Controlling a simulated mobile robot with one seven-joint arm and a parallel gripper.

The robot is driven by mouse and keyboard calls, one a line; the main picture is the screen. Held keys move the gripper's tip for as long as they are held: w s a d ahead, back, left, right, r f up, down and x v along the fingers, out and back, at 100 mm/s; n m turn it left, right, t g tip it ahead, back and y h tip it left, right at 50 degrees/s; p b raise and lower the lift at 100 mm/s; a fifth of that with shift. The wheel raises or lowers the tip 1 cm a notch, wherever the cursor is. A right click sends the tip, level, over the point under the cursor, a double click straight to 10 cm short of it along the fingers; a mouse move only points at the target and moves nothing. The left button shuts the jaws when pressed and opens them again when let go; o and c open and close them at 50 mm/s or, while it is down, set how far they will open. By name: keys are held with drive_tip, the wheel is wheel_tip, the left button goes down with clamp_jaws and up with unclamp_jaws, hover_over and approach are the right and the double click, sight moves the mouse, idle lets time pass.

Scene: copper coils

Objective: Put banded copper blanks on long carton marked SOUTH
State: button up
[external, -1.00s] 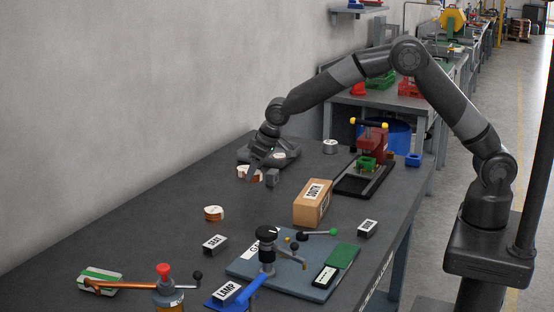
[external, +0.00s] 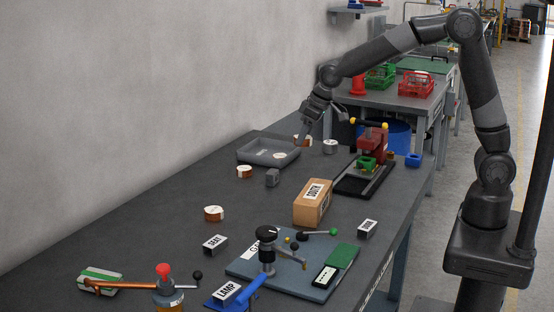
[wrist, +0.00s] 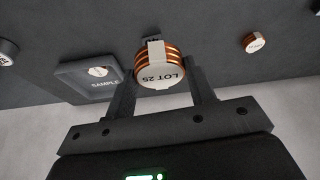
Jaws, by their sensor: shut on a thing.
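My gripper (external: 306,132) is shut on a banded copper blank (external: 303,141), held in the air near the right end of the grey tray. In the wrist view this blank (wrist: 157,72), labelled LOT 25, sits between the fingers of my gripper (wrist: 164,76). A second copper blank (external: 244,172) lies on the table in front of the tray; a third (external: 213,214) lies nearer the front. One loose blank also shows in the wrist view (wrist: 253,42). The long tan carton marked SOUTH (external: 308,208) stands on the table, its top bare.
The grey tray (external: 250,157), marked SAMPLE in the wrist view (wrist: 75,82), holds a pale-topped disc (external: 280,155). A grey block (external: 272,178) stands between tray and carton. A silver roll (external: 330,146) and a red press (external: 372,138) stand behind the carton.

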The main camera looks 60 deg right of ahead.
drive_tip(key=s+r, duration=0.2)
drive_tip(key=s, duration=0.8)
hover_over(310, 190)
drive_tip(key=s, duration=0.2)
wheel_tip(310, 190, down, 7)
drive_tip(key=shift+w+d+r, duration=0.1)
drive_tip(key=shift+f, duration=2)
drive_tip(key=shift+f, duration=0.1)
drive_tip(key=o, duration=1.1)
drive_tip(key=v, duration=1.2)
